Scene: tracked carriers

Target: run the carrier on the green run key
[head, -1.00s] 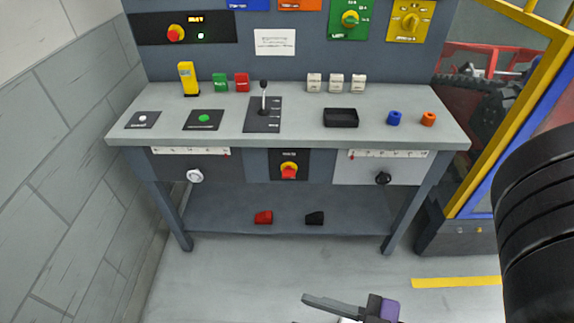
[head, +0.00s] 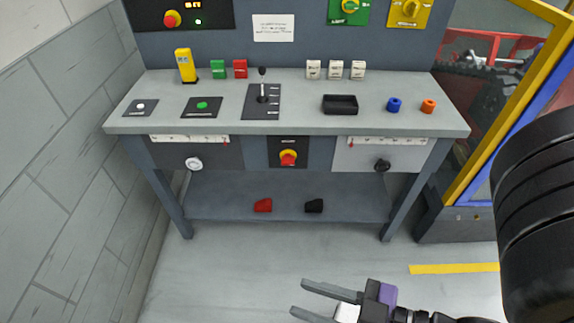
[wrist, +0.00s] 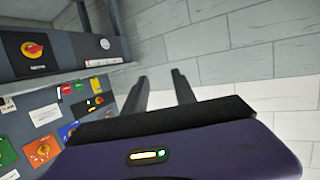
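A round green button (head: 202,105) sits on a black plate at the left of the grey bench top. A green key-like block (head: 218,69) stands beside a red one (head: 240,68) at the back of the bench. Their labels are too small to read, so I cannot tell which is the run key. Part of a red machine with a dark track or wheel (head: 490,78), possibly the carrier, shows behind a yellow frame at the right. My gripper (head: 298,297) is open and empty, low in front of the bench and well apart from it. Its spread fingers also show in the wrist view (wrist: 159,75).
The bench (head: 300,127) also holds a lever (head: 262,85), a yellow box (head: 186,65), white switches (head: 335,69) and a black tray (head: 340,104). A red-and-yellow knob (head: 288,158) is on its front. A block wall (head: 60,150) bounds the left. Floor before the bench is clear.

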